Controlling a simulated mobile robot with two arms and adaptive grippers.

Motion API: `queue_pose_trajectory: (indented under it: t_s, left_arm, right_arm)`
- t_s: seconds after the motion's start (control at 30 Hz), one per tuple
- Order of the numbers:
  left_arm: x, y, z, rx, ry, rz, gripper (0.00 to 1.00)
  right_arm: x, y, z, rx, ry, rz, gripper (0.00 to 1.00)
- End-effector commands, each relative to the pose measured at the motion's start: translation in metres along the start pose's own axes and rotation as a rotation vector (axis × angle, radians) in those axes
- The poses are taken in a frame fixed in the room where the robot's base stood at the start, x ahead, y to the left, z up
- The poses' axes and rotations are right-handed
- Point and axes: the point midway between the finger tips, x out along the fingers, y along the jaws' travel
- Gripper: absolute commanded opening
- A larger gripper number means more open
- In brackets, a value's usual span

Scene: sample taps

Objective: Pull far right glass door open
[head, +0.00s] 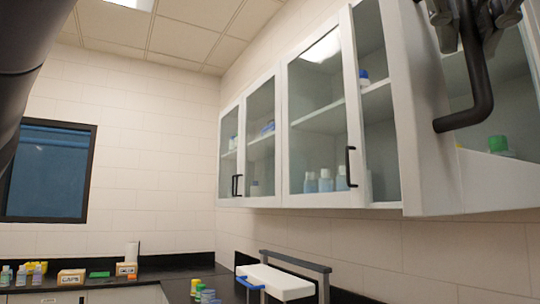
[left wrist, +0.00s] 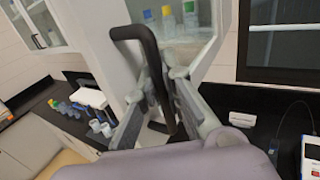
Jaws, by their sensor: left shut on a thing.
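The far right glass door (head: 428,150) hangs at the right end of the white wall cabinet. It appears to stand out from the cabinet front, partly open, with its white frame close to the head camera. Its black handle (head: 478,80) is a bent bar on the frame. My left gripper (head: 480,12) is at the handle's upper part, mostly cut off by the top edge of the head view. In the left wrist view, its fingers (left wrist: 165,105) are shut around the black handle (left wrist: 135,34). My right gripper is in neither view.
A neighbouring glass door (head: 322,110) is shut, with blue bottles (head: 326,182) behind it. A green-capped item (head: 497,143) shows behind the far right glass. Below is a black counter (head: 180,290) with a white-topped device (head: 275,280) and small bottles (head: 207,296).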

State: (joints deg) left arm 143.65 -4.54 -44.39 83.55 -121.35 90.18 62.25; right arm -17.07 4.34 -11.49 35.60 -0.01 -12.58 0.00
Motion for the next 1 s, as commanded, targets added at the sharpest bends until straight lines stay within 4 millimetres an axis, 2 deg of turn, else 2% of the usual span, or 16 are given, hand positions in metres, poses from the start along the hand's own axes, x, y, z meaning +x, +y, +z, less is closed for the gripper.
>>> queue_pose_trajectory:
  t_s: [0.33,0.67,0.83,1.0]
  left_arm:
    - [0.000,0.001,0.002,-0.001,-0.004,0.002,0.30]
    - [-0.002,0.001,0.001,-0.001,-0.003,0.001,0.30]
    - [-0.022,0.001,0.003,-0.001,-0.007,0.001,0.30]
    - [-0.059,0.001,0.002,0.001,-0.009,0.000,0.30]
  right_arm:
    - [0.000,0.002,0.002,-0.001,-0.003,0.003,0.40]
    - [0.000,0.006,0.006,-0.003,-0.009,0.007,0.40]
    - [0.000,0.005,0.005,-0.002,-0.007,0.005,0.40]
    - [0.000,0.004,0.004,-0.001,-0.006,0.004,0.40]
